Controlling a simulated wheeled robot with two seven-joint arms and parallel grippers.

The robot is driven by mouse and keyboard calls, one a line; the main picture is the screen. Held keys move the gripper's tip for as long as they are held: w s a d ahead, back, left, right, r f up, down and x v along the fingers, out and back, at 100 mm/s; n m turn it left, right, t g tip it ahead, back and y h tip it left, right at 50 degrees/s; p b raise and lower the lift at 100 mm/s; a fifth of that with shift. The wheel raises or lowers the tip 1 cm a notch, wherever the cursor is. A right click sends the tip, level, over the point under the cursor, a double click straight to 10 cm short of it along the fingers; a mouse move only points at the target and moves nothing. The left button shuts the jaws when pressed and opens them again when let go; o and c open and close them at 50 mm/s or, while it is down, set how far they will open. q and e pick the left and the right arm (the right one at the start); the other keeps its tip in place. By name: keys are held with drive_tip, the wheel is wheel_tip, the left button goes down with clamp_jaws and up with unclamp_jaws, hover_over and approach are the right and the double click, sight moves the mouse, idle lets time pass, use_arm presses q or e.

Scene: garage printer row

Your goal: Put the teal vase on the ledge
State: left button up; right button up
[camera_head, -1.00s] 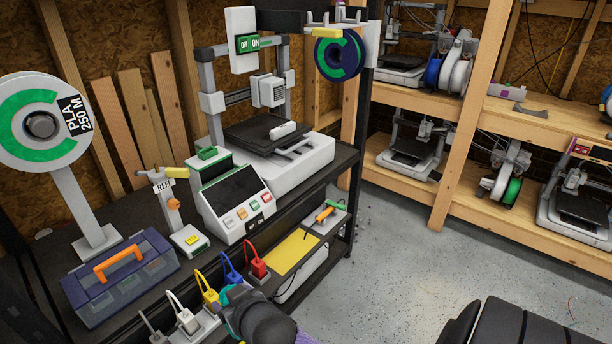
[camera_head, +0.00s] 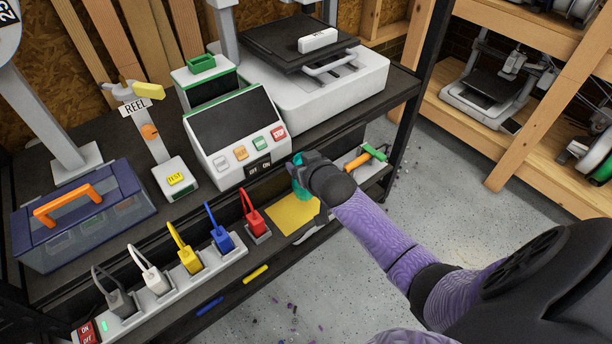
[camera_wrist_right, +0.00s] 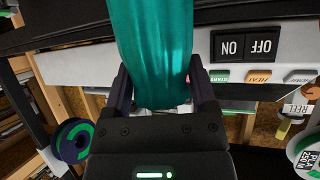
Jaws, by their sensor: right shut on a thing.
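The teal vase (camera_head: 300,186) shows as a small teal patch in the head view, mostly hidden behind my right gripper (camera_head: 305,168). In the right wrist view the vase (camera_wrist_right: 152,45) stands large between the two dark fingers of the gripper (camera_wrist_right: 161,88), which are shut on it. In the head view it is in front of the white control box, over the shelf edge near the yellow pad. The ledge is not clearly identifiable; a lower shelf with a yellow pad (camera_head: 296,217) lies below the vase. My left gripper is not in view.
The control box (camera_head: 240,138) with coloured buttons stands behind the gripper. A power strip (camera_head: 170,288) with several upright plugs, including a red plug (camera_head: 254,216), is to the left. An orange-and-green tool (camera_head: 366,157) lies right. Open floor shows lower right.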

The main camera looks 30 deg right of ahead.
wheel_tip(320, 180, down, 4)
drive_tip(key=shift+f+b, duration=0.2)
drive_tip(key=shift+b, duration=0.95)
drive_tip(key=shift+r, duration=0.25)
drive_tip(key=shift+f, duration=0.1)
drive_tip(key=o, duration=0.9)
drive_tip(key=shift+o, duration=1.3)
